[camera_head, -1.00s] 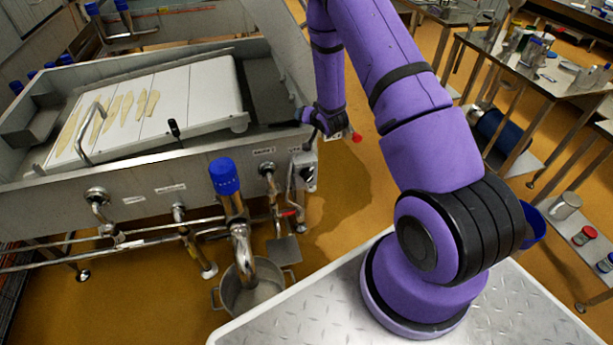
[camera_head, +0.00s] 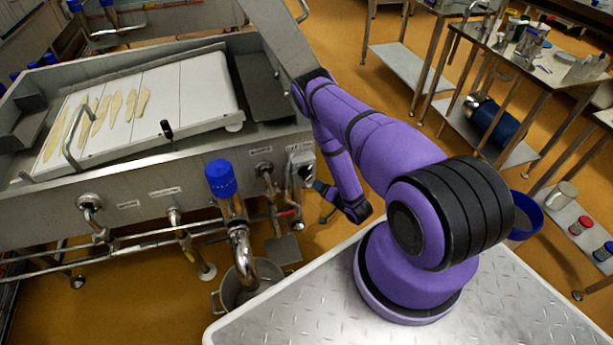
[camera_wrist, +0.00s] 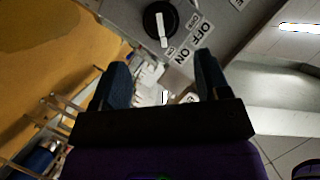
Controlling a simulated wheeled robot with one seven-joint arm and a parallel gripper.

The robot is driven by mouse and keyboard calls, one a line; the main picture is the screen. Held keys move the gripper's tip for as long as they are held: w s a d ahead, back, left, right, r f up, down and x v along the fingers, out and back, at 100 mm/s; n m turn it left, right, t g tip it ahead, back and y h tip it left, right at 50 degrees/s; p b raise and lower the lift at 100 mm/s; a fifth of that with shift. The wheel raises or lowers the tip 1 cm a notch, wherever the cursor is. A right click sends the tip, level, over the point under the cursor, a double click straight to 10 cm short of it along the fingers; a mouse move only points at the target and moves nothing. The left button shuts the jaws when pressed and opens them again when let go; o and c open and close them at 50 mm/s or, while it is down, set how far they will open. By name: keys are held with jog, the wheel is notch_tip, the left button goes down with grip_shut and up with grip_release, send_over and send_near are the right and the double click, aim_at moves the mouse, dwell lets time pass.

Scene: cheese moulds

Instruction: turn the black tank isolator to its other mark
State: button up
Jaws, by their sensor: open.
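The black tank isolator (camera_wrist: 150,27) is a round dial with a white bar across it, at the top of the wrist view on a grey panel. The bar runs nearly up and down in the picture. Small labels sit beside the dial, too small to read surely, with larger OFF and ON labels (camera_wrist: 187,46) to its right. In the head view a dark dial (camera_head: 305,172) shows small on the box at the tank's right end. My gripper (camera_wrist: 160,72) is open and empty, with the dial beyond its fingertips; it also shows in the head view (camera_head: 322,187).
The steel tank (camera_head: 130,180) with pipes and a blue-capped valve (camera_head: 221,178) stands left of my arm. A pot (camera_head: 250,290) is on the floor under the valve. Steel benches (camera_head: 520,75) stand at the right. The orange floor (camera_head: 345,80) behind my arm is open.

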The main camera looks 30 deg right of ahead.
aim_at(308, 177)
jog(key=x, duration=1)
jog(key=shift+w+f, duration=0.1)
jog(key=shift+w, duration=0.25)
jog(key=shift+a, duration=0.1)
jog(key=c, duration=0.8)
